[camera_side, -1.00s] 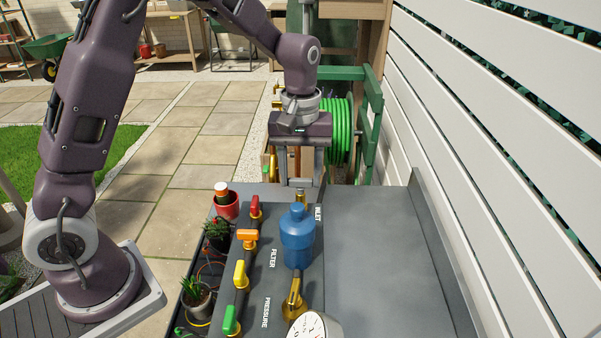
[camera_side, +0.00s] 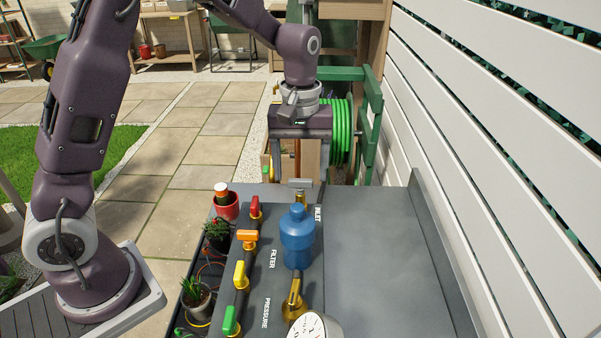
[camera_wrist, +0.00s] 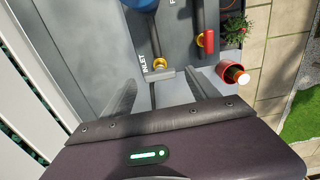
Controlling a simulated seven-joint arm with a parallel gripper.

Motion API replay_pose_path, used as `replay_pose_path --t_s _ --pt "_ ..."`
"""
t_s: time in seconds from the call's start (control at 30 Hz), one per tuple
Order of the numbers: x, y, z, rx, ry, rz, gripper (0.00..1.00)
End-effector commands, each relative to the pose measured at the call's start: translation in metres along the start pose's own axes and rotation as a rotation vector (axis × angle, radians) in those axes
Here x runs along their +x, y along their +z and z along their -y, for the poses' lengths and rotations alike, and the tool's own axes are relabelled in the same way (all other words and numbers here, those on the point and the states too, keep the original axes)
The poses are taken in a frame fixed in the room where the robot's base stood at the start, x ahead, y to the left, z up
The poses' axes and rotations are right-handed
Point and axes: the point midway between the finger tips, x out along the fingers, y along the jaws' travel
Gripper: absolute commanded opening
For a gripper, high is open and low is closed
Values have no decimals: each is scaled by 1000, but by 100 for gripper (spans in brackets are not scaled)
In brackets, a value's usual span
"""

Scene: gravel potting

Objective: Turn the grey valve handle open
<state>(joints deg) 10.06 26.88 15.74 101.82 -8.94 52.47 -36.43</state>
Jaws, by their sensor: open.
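The grey valve handle (camera_side: 300,183) is a short bar on the brass inlet fitting by the INLET label, at the far end of the panel. In the wrist view the handle (camera_wrist: 161,74) lies crosswise to the line of the brass fitting. My gripper (camera_side: 300,173) is above the far edge of the panel with its fingers spread wide. In the wrist view my gripper (camera_wrist: 160,80) has one finger on each side of the handle, with gaps at both ends. It holds nothing. Whether the fingertips reach down to the handle's height is hard to tell.
A blue filter housing (camera_side: 297,237) stands just nearer than the handle, with a pressure gauge (camera_side: 316,326) in front. Red (camera_side: 255,206), orange (camera_side: 247,238), yellow (camera_side: 240,273) and green (camera_side: 230,320) valves line the left. Right of the panel the grey bench (camera_side: 385,260) is clear.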

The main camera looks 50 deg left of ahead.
Motion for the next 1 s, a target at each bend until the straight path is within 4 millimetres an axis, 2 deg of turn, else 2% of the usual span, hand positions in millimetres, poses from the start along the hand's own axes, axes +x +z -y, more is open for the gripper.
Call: replay_pose_path --t_s 0.1,0.23,0.37,0.6,0.67,0.77,0.8,0.87,0.93,1.0 --pt "-27 -1 -1 2 4 -5 69" --pt "-48 0 -1 2 3 -3 69" --pt "-56 0 0 1 1 -1 69" --pt "-57 1 1 3 2 -1 69" --pt "-65 5 6 22 19 -6 69" --pt "-97 30 30 126 92 -41 69" --pt "-112 46 45 192 128 -68 69" --pt "-129 73 71 307 175 -123 69" --pt "-138 104 99 441 212 -202 69" --pt "-138 131 124 559 225 -285 69"
